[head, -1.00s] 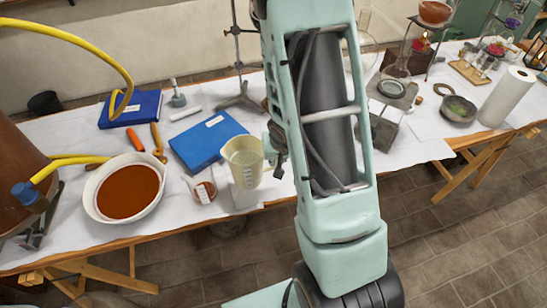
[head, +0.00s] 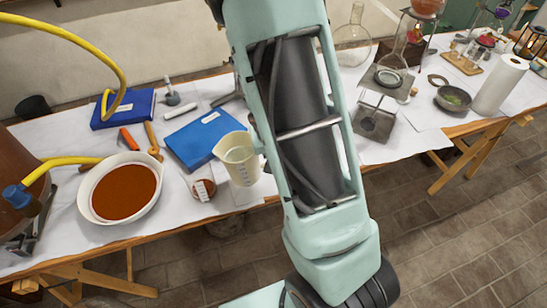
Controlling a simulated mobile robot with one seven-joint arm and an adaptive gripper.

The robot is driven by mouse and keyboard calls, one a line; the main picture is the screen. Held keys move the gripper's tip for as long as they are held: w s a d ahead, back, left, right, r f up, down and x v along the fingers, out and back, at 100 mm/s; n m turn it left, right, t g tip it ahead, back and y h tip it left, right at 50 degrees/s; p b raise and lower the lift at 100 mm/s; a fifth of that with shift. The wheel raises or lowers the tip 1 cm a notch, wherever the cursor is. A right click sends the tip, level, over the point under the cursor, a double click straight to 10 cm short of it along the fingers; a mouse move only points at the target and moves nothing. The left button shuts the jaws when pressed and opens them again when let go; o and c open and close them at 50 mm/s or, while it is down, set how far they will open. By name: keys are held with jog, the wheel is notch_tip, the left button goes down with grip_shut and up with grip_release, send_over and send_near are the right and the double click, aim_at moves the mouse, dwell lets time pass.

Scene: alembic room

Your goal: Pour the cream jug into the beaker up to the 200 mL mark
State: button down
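The cream jug (head: 239,160) is pale yellow with graduation marks on its side and pale liquid inside. It hangs tilted to the left in the air near the table's front edge, right beside my arm. My gripper is hidden behind my arm link, at the jug's right side; the tilted, unsupported jug shows that it is held. A small clear beaker (head: 203,190) with a white marked patch stands on the table just left of and below the jug. Its bottom looks reddish; I cannot make out its fill level. No stream of liquid shows.
A white bowl of reddish-brown contents (head: 83,192) stands left of the beaker. A blue book (head: 193,135) lies behind. A copper vessel (head: 18,165) with a yellow hose is at far left. A metal stand (head: 373,120) and a paper roll (head: 500,85) are at right.

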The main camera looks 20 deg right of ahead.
aim_at(248, 136)
jog(key=shift+w+a+r+n+h+b, duration=0.15)
jog(key=shift+a+r+h+b, duration=0.1)
jog(key=shift+r+h+b, duration=0.25)
jog(key=shift+w+a+r+n+h+b, duration=0.15)
jog(key=shift+a+r+h+b, duration=0.1)
jog(key=shift+r+h+b, duration=0.25)
jog(key=shift+a+r+g+h+p, duration=0.3)
jog(key=shift+a+r+h+p, duration=0.6)
jog(key=shift+r+h+p, duration=0.25)
jog(key=shift+w+a+r+n+h+p, duration=0.2)
jog(key=shift+a+r+n+h+p, duration=0.1)
jog(key=shift+a+r+h+p, duration=0.3)
jog(key=shift+f, duration=0.25)
jog(key=shift+d, duration=0.1)
jog(key=shift+w+a+r+n+h+p, duration=0.1)
jog(key=shift+a+r+h+p, duration=0.1)
jog(key=shift+a+r+h, duration=0.4)
jog(key=shift+w+a+r+n+h+p, duration=0.1)
jog(key=shift+a+r+h+p, duration=0.2)
jog(key=shift+r, duration=0.45)
jog(key=shift+a+r+n+h+p, duration=0.15)
jog(key=shift+a+r+h, duration=0.25)
jog(key=shift+r+h, duration=0.25)
dwell(2.8)
jog(key=shift+f, duration=0.1)
